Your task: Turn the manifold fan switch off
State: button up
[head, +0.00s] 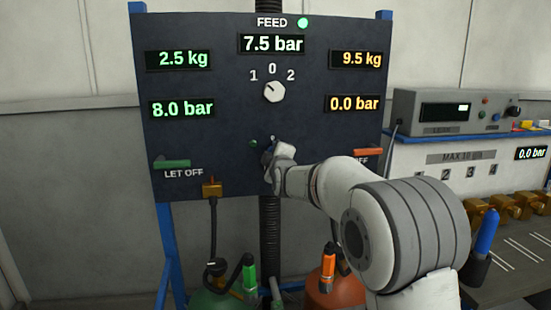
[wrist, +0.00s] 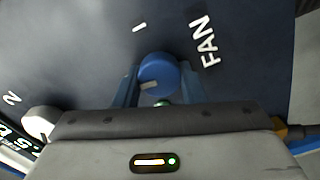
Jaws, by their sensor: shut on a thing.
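The fan switch is a round blue knob (wrist: 158,72) on the dark panel, beside the white word FAN in the wrist view. A pale mark shows on its lower left part, and a short white stroke is printed on the panel above it. My gripper (wrist: 160,88) has its two blue fingers on either side of the knob and is shut on it. In the head view my gripper (head: 268,158) is at the lower middle of the panel and hides most of the knob and its label.
The panel (head: 220,130) carries a white feed selector (head: 274,92) above my gripper and a small green lamp (head: 253,143) to its left. A green LET OFF lever (head: 172,163) and an orange lever (head: 368,152) flank it. A hose (head: 269,225) runs below.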

jog(key=shift+n, duration=0.5)
dwell(0.3)
jog(key=o, duration=1)
jog(key=b+v, duration=0.1)
jog(key=v, duration=0.6)
jog(key=shift+s+d, duration=0.2)
jog(key=shift+s, duration=0.2)
